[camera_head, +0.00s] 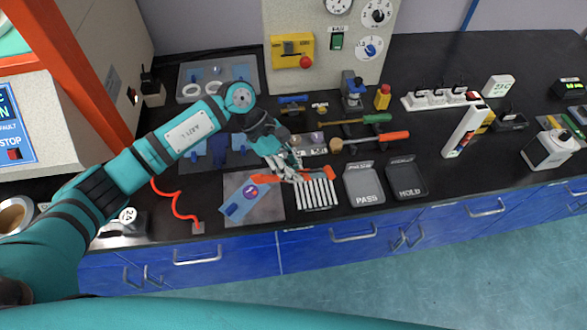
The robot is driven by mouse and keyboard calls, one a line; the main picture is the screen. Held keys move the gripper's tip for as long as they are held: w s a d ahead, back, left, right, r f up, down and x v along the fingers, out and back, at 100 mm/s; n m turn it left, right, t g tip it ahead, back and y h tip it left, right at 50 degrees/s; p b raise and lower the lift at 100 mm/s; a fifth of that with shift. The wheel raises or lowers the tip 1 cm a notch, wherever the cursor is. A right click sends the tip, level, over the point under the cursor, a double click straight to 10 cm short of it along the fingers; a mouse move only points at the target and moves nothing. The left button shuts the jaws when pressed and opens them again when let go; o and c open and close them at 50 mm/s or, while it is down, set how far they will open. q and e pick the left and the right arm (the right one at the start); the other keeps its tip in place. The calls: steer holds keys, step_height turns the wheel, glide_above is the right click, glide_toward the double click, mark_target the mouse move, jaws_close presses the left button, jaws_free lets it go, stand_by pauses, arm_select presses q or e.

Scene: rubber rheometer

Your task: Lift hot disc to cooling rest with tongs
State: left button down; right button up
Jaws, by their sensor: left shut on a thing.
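My left gripper (291,172) reaches in from the left and points down over the front of the bench. It is shut on an orange-handled tool (318,173), which looks like the tongs. The tool lies across the gap between a grey mat (270,211) and a pale ribbed rack (317,195), which looks like the cooling rest. The tool's orange part also shows left of the gripper, over the mat. I cannot make out a disc in the tool; the fingers hide part of it. My right gripper is not in view.
A blue tag-like piece (241,206) with a round mark lies on the mat. PASS (365,199) and HOLD (410,192) trays stand right of the rack. Tools with green (377,118) and orange (394,137) handles lie behind. The bench's right front is mostly clear.

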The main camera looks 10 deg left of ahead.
arm_select(q)
step_height(320, 180, up, 11)
steer(key=p, duration=0.3)
steer(key=shift+r, duration=0.2)
steer(key=c, duration=1.4)
jaws_free()
